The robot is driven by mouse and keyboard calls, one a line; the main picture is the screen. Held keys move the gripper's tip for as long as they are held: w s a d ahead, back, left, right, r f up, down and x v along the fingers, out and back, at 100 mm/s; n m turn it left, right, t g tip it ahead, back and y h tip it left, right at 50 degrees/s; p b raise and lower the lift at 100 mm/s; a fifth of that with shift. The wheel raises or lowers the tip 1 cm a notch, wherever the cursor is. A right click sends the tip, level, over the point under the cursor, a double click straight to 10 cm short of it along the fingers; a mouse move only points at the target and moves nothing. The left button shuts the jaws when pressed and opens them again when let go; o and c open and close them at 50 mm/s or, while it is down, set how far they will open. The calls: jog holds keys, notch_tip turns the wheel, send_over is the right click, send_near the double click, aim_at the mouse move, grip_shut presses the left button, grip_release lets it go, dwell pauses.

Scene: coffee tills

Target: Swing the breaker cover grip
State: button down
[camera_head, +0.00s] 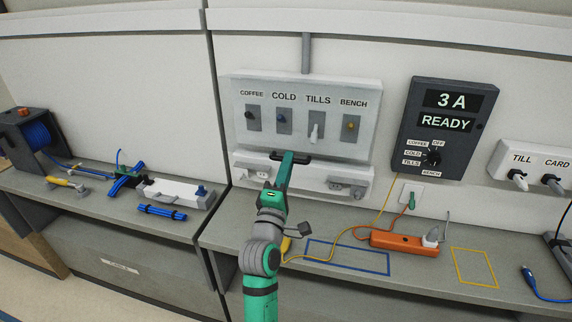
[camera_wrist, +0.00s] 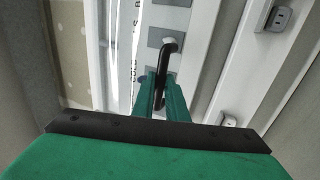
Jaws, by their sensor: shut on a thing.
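The breaker panel (camera_head: 302,147) is a light grey box on the wall with switches labelled COFFEE, COLD, TILLS and BENCH. Its breaker cover grip is a black bar handle (camera_head: 303,159) low on the panel front, below the switches. It also shows in the wrist view as a dark curved bar (camera_wrist: 168,60). My gripper (camera_head: 287,157) reaches up from below, and its green fingers (camera_wrist: 162,98) are shut on the bar toward one end. The TILLS switch (camera_head: 316,131) is white and hangs lower than the others. The fingers hide part of the bar.
A black dial box (camera_head: 447,128) reading "3 A READY" is at the right of the panel. Sockets (camera_head: 340,187) sit below the panel. An orange power strip (camera_head: 404,243) and cables lie on the counter. A blue cable reel (camera_head: 35,135) stands at far left.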

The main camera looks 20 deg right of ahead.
jog(key=shift+w+d+f, duration=0.45)
jog(key=shift+w+f, duration=0.05)
jog(key=shift+w, duration=0.15)
jog(key=shift+w+d+f, duration=0.4)
jog(key=shift+w+f, duration=0.1)
jog(key=shift+w, duration=0.15)
jog(key=shift+f, duration=0.15)
jog(key=c, duration=1.7)
grip_release()
jog(key=shift+w+d, duration=0.1)
